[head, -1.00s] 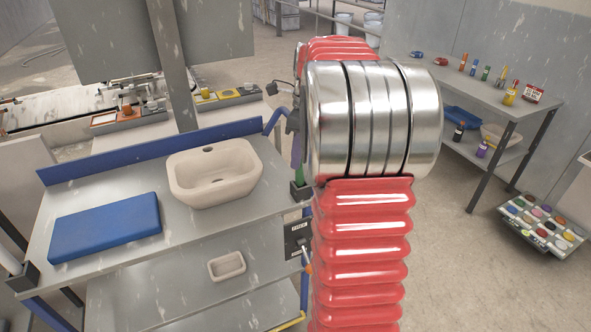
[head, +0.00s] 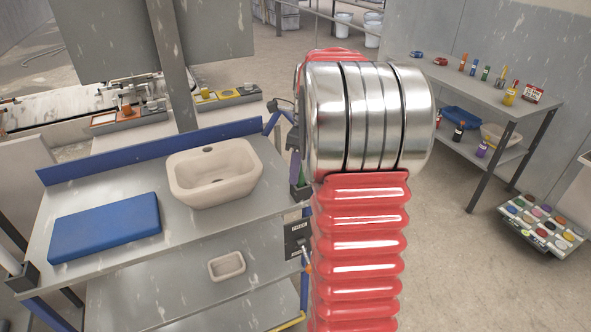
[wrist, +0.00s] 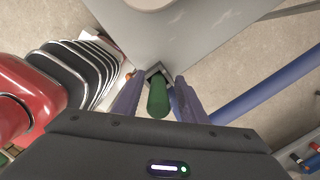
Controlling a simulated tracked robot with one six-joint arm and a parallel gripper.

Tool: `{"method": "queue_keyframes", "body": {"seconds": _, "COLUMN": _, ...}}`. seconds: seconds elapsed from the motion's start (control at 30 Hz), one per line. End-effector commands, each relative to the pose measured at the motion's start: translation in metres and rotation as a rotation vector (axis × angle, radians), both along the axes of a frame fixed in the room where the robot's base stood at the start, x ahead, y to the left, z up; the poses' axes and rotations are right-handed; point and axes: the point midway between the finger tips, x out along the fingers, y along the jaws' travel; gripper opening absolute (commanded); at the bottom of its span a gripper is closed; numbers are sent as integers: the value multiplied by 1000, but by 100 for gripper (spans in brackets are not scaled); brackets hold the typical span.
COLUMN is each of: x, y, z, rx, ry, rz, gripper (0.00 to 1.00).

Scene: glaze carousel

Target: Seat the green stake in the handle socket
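The green stake (wrist: 158,98) shows in the wrist view between the two purple fingers of my gripper (wrist: 157,105), with a gap on each side. My gripper is open around it. The stake's far end meets a dark square socket (wrist: 154,72) at the bench corner; I cannot tell how deep it sits or whether it is fully upright. In the head view the socket (head: 302,193) is at the bench's right front corner, with a purple finger (head: 295,170) just above it. My arm hides much of this area, and the stake barely shows there.
The grey bench (head: 110,185) bears a beige basin (head: 185,190) and a blue pad (head: 105,226). A dark labelled panel (head: 297,240) hangs below the corner. A blue rail (wrist: 265,88) passes right of the fingers. Shelves with bottles (head: 480,85) stand at the right. Open floor lies between.

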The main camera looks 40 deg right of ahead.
Motion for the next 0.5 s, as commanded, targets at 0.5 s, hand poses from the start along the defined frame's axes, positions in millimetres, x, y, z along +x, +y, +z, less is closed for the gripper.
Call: {"method": "queue_keyframes", "body": {"seconds": 0.5, "x": -2, "y": -2, "z": 27, "rx": -2, "ry": -2, "rz": 0, "gripper": 39}}
